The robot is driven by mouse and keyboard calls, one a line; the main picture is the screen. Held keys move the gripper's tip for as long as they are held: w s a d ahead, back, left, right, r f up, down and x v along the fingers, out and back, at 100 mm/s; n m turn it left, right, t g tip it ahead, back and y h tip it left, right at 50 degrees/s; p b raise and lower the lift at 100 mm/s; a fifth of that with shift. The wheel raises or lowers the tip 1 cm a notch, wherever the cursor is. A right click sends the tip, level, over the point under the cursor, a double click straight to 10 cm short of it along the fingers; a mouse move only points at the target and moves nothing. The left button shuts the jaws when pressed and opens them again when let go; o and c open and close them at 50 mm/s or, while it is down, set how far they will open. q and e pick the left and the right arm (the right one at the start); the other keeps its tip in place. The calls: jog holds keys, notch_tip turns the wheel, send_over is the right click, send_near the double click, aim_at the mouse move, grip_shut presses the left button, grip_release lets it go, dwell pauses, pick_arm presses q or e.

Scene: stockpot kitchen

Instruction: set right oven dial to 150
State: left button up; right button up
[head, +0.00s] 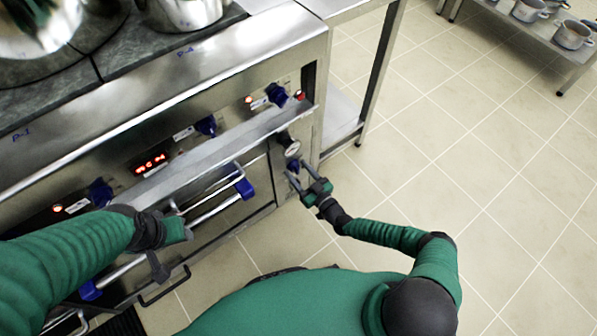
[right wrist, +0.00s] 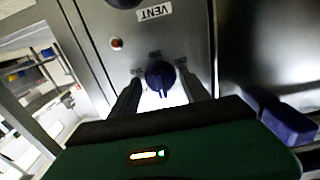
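The right oven dial, a dark blue knob (right wrist: 160,77), sits on the steel front panel in the right wrist view, with small markings around it that I cannot read. It also shows in the head view (head: 293,166), at the oven's right end. My right gripper (head: 294,178) faces it, and the right wrist view shows its two fingers (right wrist: 160,92) apart, one on each side of the knob. I see gaps between fingers and knob. My left gripper (head: 172,232) is by the oven door handle; its finger opening is unclear.
A red lamp (right wrist: 117,44) and a VENT label (right wrist: 155,12) are near the dial. A steel ledge (head: 215,155) and a door handle (head: 215,205) jut from the oven front. Pots (head: 185,12) stand on the stove top.

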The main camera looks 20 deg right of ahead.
grip_shut()
